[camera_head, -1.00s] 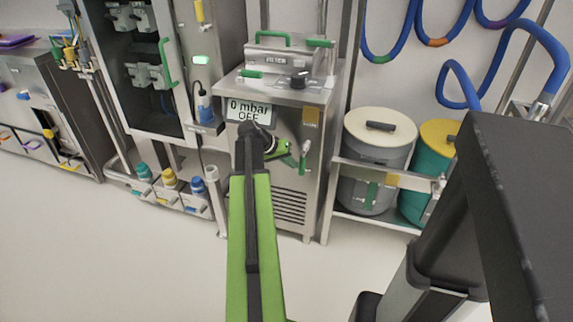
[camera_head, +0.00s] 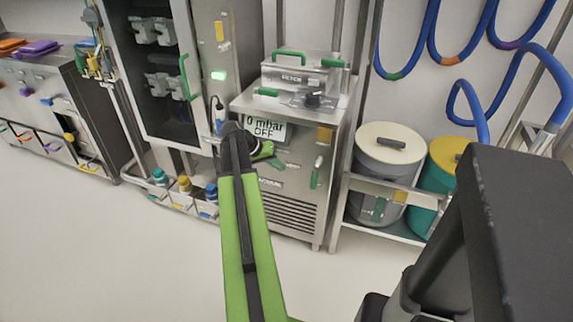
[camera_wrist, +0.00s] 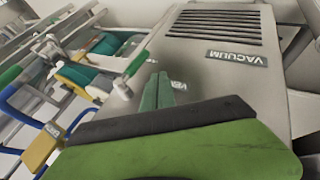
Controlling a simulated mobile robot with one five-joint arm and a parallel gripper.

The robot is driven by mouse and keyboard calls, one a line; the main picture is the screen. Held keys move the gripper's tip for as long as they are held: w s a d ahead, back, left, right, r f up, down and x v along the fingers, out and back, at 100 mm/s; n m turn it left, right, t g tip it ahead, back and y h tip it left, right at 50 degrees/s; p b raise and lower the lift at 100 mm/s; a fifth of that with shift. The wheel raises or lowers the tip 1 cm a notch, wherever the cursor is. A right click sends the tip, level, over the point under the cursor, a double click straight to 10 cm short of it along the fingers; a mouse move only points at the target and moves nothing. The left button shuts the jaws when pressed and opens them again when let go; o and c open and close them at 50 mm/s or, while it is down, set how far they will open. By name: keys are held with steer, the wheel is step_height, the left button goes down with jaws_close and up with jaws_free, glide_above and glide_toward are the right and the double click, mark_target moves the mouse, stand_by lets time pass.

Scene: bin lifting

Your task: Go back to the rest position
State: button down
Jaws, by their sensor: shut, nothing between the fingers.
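My gripper (camera_wrist: 158,92) shows in the wrist view as two dark green fingers, shut together and empty. They point toward the steel front of the vacuum cabinet, near its "VACUUM" label (camera_wrist: 236,57). I cannot tell how wide the gap to the panel is. In the head view my arm reaches up to the cabinet (camera_head: 290,180), and its wrist hides part of the front just below the "0 mbar OFF" display (camera_head: 265,129). A green-handled lever (camera_head: 316,172) on the front stands right of my wrist.
A metal filter box (camera_head: 302,75) sits on the cabinet. To the right, a lidded grey bin (camera_head: 385,165) and a green bin with yellow lid (camera_head: 440,170) stand on a low shelf. Bottles (camera_head: 183,186) stand in a rack left. The floor (camera_head: 120,260) in front is clear.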

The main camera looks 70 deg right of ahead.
steer(key=shift+w+a+r, duration=0.1)
steer(key=shift+w+r, duration=0.05)
steer(key=shift+w, duration=0.05)
steer(key=w+a+f+n+t+h, duration=0.1)
steer(key=w+a+n+t, duration=0.4)
steer(key=w+a, duration=2.05)
steer(key=w+a+f+n+y, duration=0.1)
steer(key=w+a+n, duration=0.15)
steer(key=a, duration=0.35)
steer(key=w+a+f+n, duration=0.1)
steer(key=w+a+n, duration=0.1)
steer(key=w+a, duration=0.3)
steer(key=s+a+f+n+y, duration=0.1)
steer(key=s+a+n+y, duration=0.15)
steer(key=a, duration=1.15)
steer(key=s+a+f+n+y, duration=0.1)
steer(key=s+a+n+y, duration=0.2)
steer(key=a, duration=1.1)
step_height(320, 180, up, 23)
steer(key=w+d+n+p, duration=0.1)
steer(key=w+p, duration=0.1)
steer(key=p, duration=2.1)
steer(key=shift+f+n+t, duration=0.15)
steer(key=shift+n+t, duration=0.15)
steer(key=shift+t, duration=0.1)
